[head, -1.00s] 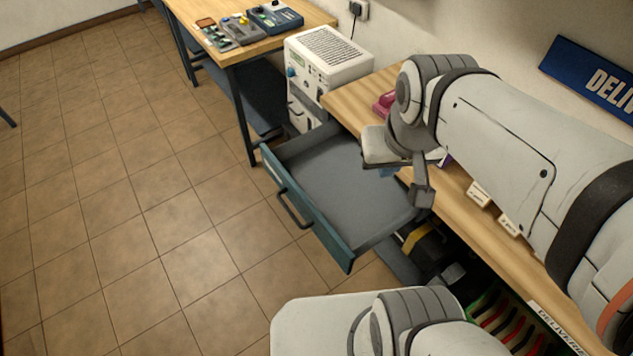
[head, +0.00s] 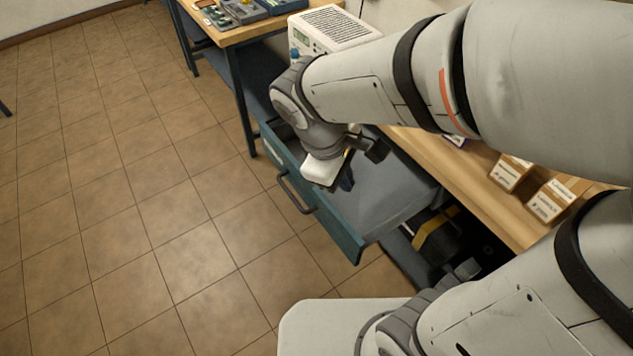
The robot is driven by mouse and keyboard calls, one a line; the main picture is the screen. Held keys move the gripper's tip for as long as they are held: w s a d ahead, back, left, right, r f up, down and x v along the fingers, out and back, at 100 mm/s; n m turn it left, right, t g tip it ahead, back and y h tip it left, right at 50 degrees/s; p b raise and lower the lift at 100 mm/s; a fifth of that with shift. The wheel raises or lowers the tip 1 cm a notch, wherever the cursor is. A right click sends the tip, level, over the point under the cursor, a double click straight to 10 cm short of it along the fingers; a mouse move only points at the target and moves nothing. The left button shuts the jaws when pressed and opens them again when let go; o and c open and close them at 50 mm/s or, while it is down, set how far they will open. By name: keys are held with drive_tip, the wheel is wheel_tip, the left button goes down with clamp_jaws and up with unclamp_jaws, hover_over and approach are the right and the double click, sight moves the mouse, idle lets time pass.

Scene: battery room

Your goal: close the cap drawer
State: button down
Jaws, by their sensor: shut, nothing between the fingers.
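The cap drawer (head: 335,227) stands pulled out from under the wooden bench. Its teal front panel faces left and carries a dark bar handle (head: 296,192). The part of its grey inside that shows is empty; my arm hides the rest. My gripper (head: 347,172) is over the drawer, just behind the front panel, pointing down with its dark fingers partly hidden by the wrist. It is shut and holds nothing. I cannot tell whether it touches the panel.
The wooden bench (head: 470,190) on the right bears several small labelled boxes (head: 510,172). A white machine (head: 328,33) and a second table (head: 238,33) stand behind. A yellow and black item (head: 435,235) shows below the drawer. The tiled floor (head: 130,200) on the left is clear.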

drive_tip(key=a+f+n+t+h+b, duration=0.25)
drive_tip(key=a+f+n+b, duration=0.35)
drive_tip(key=a+f+n, duration=0.45)
drive_tip(key=n+t+h+b, duration=0.2)
drive_tip(key=b, duration=0.4)
approach(326, 222)
drive_tip(key=shift+y, duration=0.25)
drive_tip(key=shift+x, duration=3.05)
